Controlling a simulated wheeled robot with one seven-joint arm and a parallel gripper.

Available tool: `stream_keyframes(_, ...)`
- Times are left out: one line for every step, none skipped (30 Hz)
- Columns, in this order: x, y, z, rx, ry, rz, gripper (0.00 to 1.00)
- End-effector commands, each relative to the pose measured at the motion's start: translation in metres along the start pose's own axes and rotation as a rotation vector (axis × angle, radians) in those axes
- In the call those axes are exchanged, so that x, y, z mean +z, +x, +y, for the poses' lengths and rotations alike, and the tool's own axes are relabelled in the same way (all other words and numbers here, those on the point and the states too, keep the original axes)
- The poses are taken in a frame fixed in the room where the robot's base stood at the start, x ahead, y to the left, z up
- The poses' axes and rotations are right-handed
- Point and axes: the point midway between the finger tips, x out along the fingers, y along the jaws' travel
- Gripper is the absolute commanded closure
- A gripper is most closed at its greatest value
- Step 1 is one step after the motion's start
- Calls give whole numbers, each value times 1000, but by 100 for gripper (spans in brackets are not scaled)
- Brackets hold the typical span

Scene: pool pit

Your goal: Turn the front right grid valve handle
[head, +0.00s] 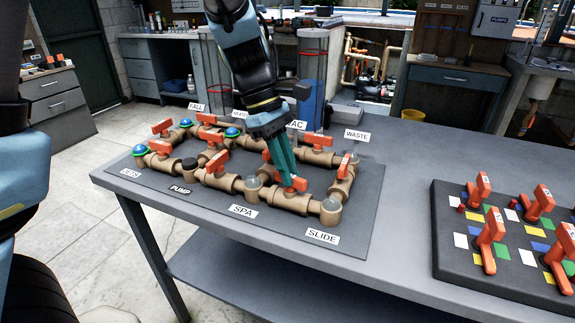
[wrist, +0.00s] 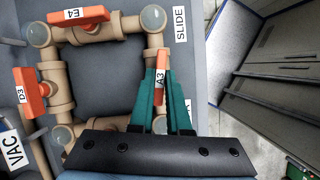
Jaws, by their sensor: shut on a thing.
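The orange handle labelled A3 (wrist: 160,60) sits on the tan front pipe between the SPA and SLIDE signs. It also shows in the head view as a small orange piece (head: 298,184) below my fingertips. My gripper (head: 285,178) reaches down from above with its teal fingers on this handle. In the wrist view my gripper (wrist: 160,76) has one finger on each side of the handle, shut on it. The handle appears to run roughly along its pipe. My fingers hide part of the handle and the valve body.
Handle E4 (wrist: 78,17) and handle D3 (wrist: 30,86) stand on neighbouring pipes. More orange handles fill the grid's left side. A dark board with orange handles (head: 505,245) lies at the right. Bare grey tabletop (head: 405,190) separates it from the grid.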

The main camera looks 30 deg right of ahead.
Motion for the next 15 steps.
stream_keyframes(0, -3, 0, -16, 34, -1, 100)
stream_keyframes(0, -3, 1, -26, 60, 0, 100)
stream_keyframes(0, -3, 1, -40, 93, 0, 100)
stream_keyframes(0, -3, 1, -51, 119, 0, 100)
stream_keyframes(0, -3, 1, -62, 146, 0, 100)
stream_keyframes(0, -4, 2, -76, 180, 0, 100)
stream_keyframes(1, -4, 2, -87, 208, 0, 100)
stream_keyframes(1, -3, 2, -99, 234, -1, 100)
stream_keyframes(1, -4, 2, -113, 270, -1, 100)
stream_keyframes(1, -4, 2, -124, 296, -1, 100)
stream_keyframes(1, -4, 2, -135, 322, -1, 100)
stream_keyframes(1, -3, 3, -150, 359, -1, 100)
stream_keyframes(1, -4, 3, -160, 384, -1, 100)
stream_keyframes(1, -4, 3, -171, 411, -1, 100)
stream_keyframes(2, -3, 3, -185, 445, -1, 100)
